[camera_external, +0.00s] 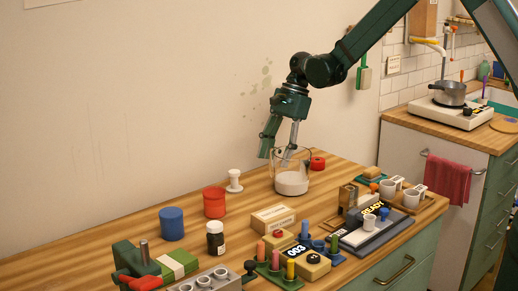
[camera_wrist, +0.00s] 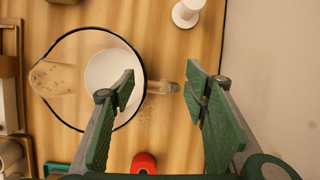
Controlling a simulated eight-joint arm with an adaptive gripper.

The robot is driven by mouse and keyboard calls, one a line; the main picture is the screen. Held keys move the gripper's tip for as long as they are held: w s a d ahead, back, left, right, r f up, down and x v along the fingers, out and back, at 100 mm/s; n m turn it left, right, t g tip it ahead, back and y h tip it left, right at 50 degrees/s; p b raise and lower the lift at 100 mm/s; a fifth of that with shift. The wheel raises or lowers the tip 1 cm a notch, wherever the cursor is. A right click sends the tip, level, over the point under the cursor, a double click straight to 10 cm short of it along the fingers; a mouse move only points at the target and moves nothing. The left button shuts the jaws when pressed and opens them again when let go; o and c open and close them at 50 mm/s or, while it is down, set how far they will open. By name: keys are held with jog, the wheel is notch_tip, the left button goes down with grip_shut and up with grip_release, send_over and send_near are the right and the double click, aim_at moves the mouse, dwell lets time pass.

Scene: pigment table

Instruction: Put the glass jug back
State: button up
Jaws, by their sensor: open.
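The glass jug (camera_external: 291,172) stands upright on the wooden table near the wall, with white contents in its bottom. In the wrist view its dark-edged round rim (camera_wrist: 60,43) shows from above, with the spout side to the left and a clear handle (camera_wrist: 160,88) to the right. My gripper (camera_wrist: 160,92) is open, with the handle between its two green fingers. The left finger overlaps the jug's rim in the picture; the right finger is outside the jug. In the external view my gripper (camera_external: 279,150) is low at the jug's left side. Whether a finger touches the glass is unclear.
Red (camera_external: 214,202) and blue (camera_external: 171,224) cylinders, a dark bottle (camera_external: 215,238) and a box (camera_external: 273,218) stand nearby. The wall is close behind.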

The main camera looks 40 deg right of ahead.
jog(key=v, duration=1.2)
jog(key=shift+s+r, duration=0.1)
jog(key=shift+r, duration=0.1)
dwell(0.4)
jog(key=s+d+r+n+t+h, duration=0.15)
jog(key=s+r+n, duration=0.25)
jog(key=s+r, duration=0.6)
jog(key=s+d+r+n+t+h, duration=0.15)
jog(key=s+r+n, duration=0.25)
jog(key=s+r, duration=0.6)
jog(key=s+d+f+n+t, duration=0.1)
jog(key=s+n, duration=0.2)
jog(key=s, duration=0.6)
jog(key=s+d+f+n+t, duration=0.1)
jog(key=s+d+n, duration=0.1)
jog(key=s, duration=0.7)
jog(key=s+d+f+n+t+h, duration=0.1)
jog(key=s+n, duration=0.3)
jog(key=s, duration=0.5)
jog(key=shift+d+f+t, duration=0.35)
jog(key=shift+d+t, duration=0.15)
jog(key=shift+d, duration=0.1)
